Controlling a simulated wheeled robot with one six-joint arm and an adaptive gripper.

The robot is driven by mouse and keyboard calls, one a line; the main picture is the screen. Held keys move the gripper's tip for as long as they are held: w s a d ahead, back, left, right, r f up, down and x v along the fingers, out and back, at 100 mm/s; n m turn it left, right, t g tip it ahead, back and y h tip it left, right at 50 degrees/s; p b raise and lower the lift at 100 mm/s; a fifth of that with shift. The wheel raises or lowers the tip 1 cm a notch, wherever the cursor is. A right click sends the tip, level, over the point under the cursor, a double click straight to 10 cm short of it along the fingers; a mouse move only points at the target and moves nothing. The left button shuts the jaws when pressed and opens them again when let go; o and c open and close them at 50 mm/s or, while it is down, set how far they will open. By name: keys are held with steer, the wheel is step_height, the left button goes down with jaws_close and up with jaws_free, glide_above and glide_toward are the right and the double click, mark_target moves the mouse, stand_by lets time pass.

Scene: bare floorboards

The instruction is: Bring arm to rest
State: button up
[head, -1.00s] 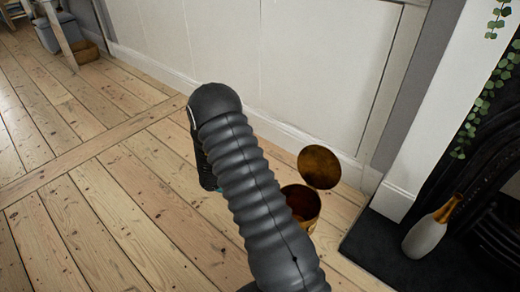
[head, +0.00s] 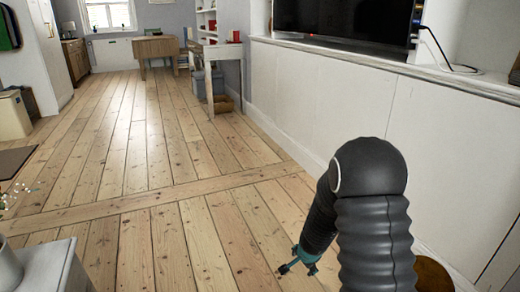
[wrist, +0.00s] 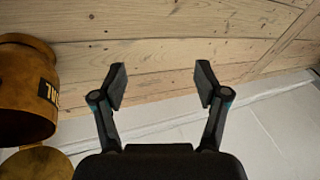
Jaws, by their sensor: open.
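My gripper (head: 297,262) hangs low at the end of my bent arm in the head view, above the floorboards (head: 180,235). In the wrist view my gripper (wrist: 160,85) has its two fingers spread wide apart. Nothing is between them, and floorboards show beyond. My dark ribbed arm fills the lower right of the head view.
A rusty golden can (wrist: 22,90) is left of my gripper in the wrist view; a brown round part (head: 433,275) shows behind my arm. A white panelled wall (head: 400,130) runs along the right. A white table (head: 215,55) stands far back. Floor in the middle is clear.

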steer(key=s+a+r+n+g+y+p, duration=0.1)
steer(key=s+a+r+n+g+y, duration=0.3)
steer(key=s+r, duration=0.95)
steer(key=s+d+r+n+t+h+p, duration=0.2)
steer(key=s+r, duration=0.6)
steer(key=r, duration=0.4)
steer(key=s+d+r+n+t+h+p, duration=0.1)
steer(key=s+d+r+n+t, duration=0.1)
steer(key=s+r+n, duration=0.3)
steer(key=s+d+r, duration=0.1)
steer(key=s+r, duration=0.3)
steer(key=r, duration=0.3)
steer(key=shift+s+t+h+p, duration=0.3)
steer(key=shift+t+h+p, duration=0.1)
